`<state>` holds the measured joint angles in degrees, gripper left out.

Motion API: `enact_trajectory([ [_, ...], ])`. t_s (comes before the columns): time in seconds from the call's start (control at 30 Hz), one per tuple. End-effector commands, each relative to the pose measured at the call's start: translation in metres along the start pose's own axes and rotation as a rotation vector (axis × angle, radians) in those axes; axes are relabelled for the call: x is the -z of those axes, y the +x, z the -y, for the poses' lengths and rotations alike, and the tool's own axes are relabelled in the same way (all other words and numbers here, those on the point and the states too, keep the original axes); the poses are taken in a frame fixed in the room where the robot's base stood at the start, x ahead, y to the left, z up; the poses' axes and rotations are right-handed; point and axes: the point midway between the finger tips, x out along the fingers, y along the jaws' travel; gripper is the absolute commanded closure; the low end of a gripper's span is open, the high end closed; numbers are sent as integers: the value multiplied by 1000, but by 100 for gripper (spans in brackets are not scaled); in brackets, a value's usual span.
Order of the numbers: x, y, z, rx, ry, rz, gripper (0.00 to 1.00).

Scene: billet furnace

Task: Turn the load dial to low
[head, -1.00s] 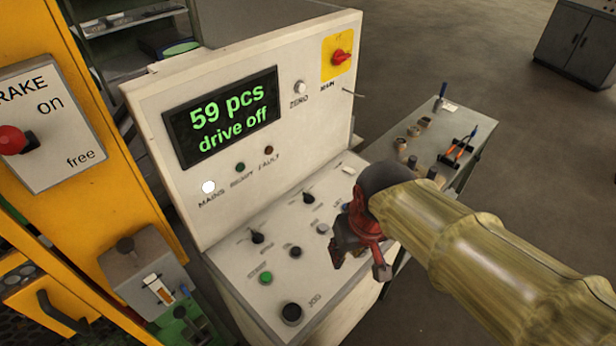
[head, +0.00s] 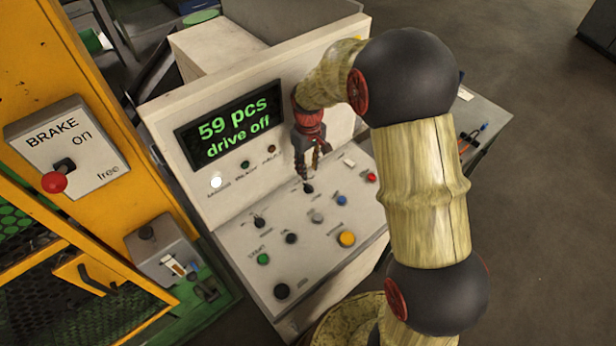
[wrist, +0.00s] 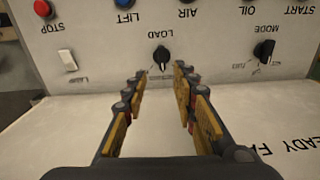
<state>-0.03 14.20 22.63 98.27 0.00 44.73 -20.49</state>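The load dial (wrist: 161,57) is a small black knob on the sloping control panel, with "LOAD" printed beside it in the wrist view. It also shows in the head view (head: 308,188), just below my fingertips. Its exact setting is too small to read. My gripper (wrist: 160,72) is open and empty, its two fingers pointing at the dial with the knob in line with the gap between them. I cannot tell whether the fingertips touch the knob. In the head view my gripper (head: 303,172) points down over the panel.
The mode dial (wrist: 264,50) is a similar black knob to the right in the wrist view. A white rocker switch (wrist: 67,60) and red stop button (wrist: 43,8) are to the left. The upright display face (head: 232,124) rises close behind the gripper, reading "59 pcs drive off".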

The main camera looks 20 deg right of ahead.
Motion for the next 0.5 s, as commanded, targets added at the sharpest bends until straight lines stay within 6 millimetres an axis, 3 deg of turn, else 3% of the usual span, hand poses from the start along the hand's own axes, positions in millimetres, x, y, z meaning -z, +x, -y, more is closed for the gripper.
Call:
enact_trajectory([
  [0.17, -3, 11, 1, 2, -37, 5, 72],
  [0.5, -4, 60, 1, 2, -35, 5, 72],
])
